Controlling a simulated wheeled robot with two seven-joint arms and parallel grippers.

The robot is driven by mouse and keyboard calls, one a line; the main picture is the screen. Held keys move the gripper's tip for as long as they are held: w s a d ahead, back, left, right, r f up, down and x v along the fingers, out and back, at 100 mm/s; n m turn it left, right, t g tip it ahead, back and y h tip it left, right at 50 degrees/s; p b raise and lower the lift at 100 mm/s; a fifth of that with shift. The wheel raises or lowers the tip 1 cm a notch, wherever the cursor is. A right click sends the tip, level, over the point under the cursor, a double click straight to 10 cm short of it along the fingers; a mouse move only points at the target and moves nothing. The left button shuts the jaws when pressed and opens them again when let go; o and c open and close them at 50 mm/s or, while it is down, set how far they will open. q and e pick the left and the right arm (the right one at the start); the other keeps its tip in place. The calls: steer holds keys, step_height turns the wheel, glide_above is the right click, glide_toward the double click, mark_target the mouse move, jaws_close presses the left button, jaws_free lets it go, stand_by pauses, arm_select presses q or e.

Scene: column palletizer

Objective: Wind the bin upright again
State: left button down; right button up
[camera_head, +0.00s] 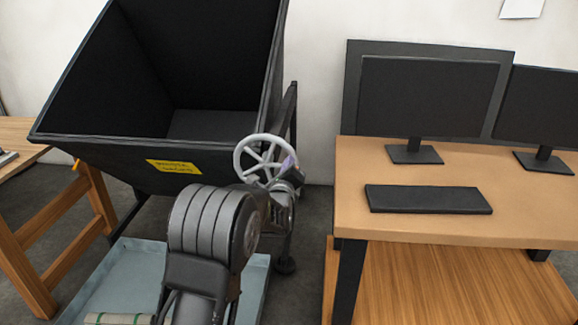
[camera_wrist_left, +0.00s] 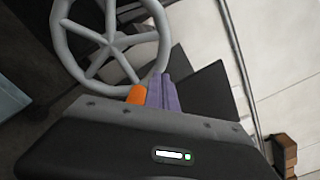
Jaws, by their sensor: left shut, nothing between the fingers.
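The black bin (camera_head: 190,160) with a yellow label stands in its frame at the left of the head view. It looks tilted, with its empty mouth facing me. A grey spoked handwheel (camera_head: 237,160) is at its right side; it also shows in the left wrist view (camera_wrist_left: 88,32). My left gripper (camera_head: 289,163) is at the right of the wheel, its purple fingers shut and empty. In the left wrist view its fingers (camera_wrist_left: 162,92) lie close to the wheel rim, beside a small orange piece (camera_wrist_left: 138,95); contact is unclear. My arm hides part of the stand.
A pale blue tray (camera_head: 125,268) lies on the floor below the bin, with a rolled item at its near end. A wooden desk (camera_head: 440,225) with two monitors and a black keyboard (camera_head: 428,198) stands at right. A wooden table (camera_head: 60,215) is at left.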

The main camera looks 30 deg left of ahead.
arm_select(q)
steer(key=shift+a+r+p, duration=0.1)
steer(key=shift+r+p, duration=0.9)
steer(key=shift+r, duration=0.35)
steer(key=c, duration=2.1)
jaws_free()
steer(key=shift+f, duration=0.1)
steer(key=shift+c, duration=0.2)
steer(key=o, duration=1.1)
steer(key=shift+o, duration=0.2)
steer(key=shift+s, duration=0.15)
steer(key=p+v, duration=0.3)
steer(key=v, duration=0.9)
steer(key=shift+p, duration=0.35)
